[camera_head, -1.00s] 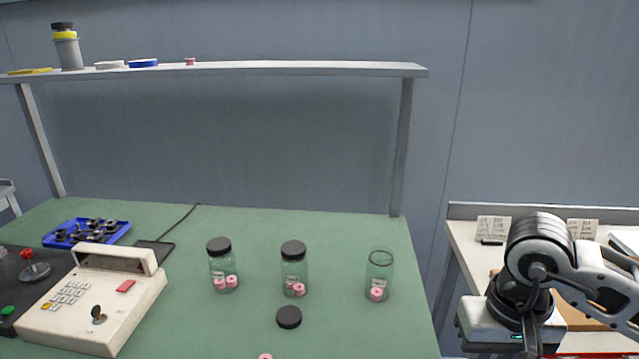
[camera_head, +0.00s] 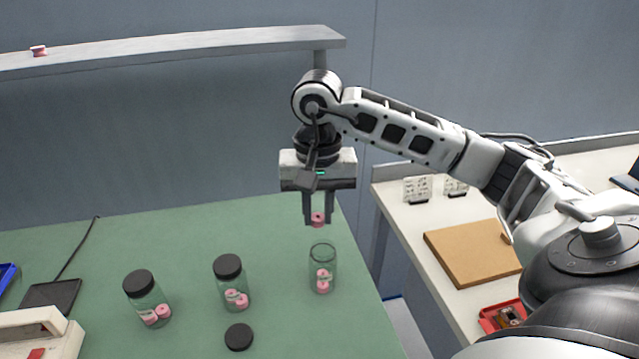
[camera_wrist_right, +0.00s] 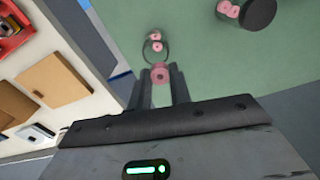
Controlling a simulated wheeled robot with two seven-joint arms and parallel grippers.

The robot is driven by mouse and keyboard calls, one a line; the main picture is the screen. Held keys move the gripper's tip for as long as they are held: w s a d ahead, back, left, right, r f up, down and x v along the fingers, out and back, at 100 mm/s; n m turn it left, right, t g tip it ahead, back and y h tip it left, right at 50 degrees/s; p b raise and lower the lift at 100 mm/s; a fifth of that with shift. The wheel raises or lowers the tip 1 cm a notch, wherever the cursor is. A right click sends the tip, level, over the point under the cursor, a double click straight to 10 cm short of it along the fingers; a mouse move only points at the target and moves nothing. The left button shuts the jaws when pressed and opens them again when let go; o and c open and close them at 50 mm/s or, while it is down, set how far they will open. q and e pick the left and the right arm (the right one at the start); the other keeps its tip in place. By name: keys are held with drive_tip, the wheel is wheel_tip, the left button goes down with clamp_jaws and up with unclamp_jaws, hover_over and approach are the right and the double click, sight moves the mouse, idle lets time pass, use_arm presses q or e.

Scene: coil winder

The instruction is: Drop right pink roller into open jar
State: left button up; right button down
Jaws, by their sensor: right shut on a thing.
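My right gripper (camera_head: 318,218) is shut on a pink roller (camera_head: 317,219), held between its fingertips above the green table. The roller also shows in the right wrist view (camera_wrist_right: 160,74) between the fingers. The open jar (camera_head: 322,262) is clear glass without a lid and stands upright near the table's right side, just below the held roller. Pink rollers (camera_head: 323,281) lie in its bottom. In the right wrist view the open jar (camera_wrist_right: 155,48) appears just beyond the fingertips. The roller is apart from the jar in the head view. My left gripper is not in view.
Two jars with black lids (camera_head: 147,299) (camera_head: 230,284) hold pink rollers to the left. A loose black lid (camera_head: 239,337) lies in front. A shelf (camera_head: 190,47) runs behind, its post near my gripper. A side table with a brown board (camera_head: 472,252) stands right.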

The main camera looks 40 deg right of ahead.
sight(323, 226)
drive_tip(key=shift+d+r+m, duration=0.3)
drive_tip(key=shift+d+r, duration=0.15)
drive_tip(key=shift+d, duration=0.1)
wheel_tip(323, 226, down, 5)
drive_tip(key=b, duration=0.3)
drive_tip(key=shift+d, duration=0.1)
use_arm(q)
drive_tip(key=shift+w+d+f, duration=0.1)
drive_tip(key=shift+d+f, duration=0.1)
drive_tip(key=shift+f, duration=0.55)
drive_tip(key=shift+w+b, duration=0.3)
drive_tip(key=shift+b, duration=0.05)
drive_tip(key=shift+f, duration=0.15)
use_arm(e)
drive_tip(key=shift+f, duration=0.15)
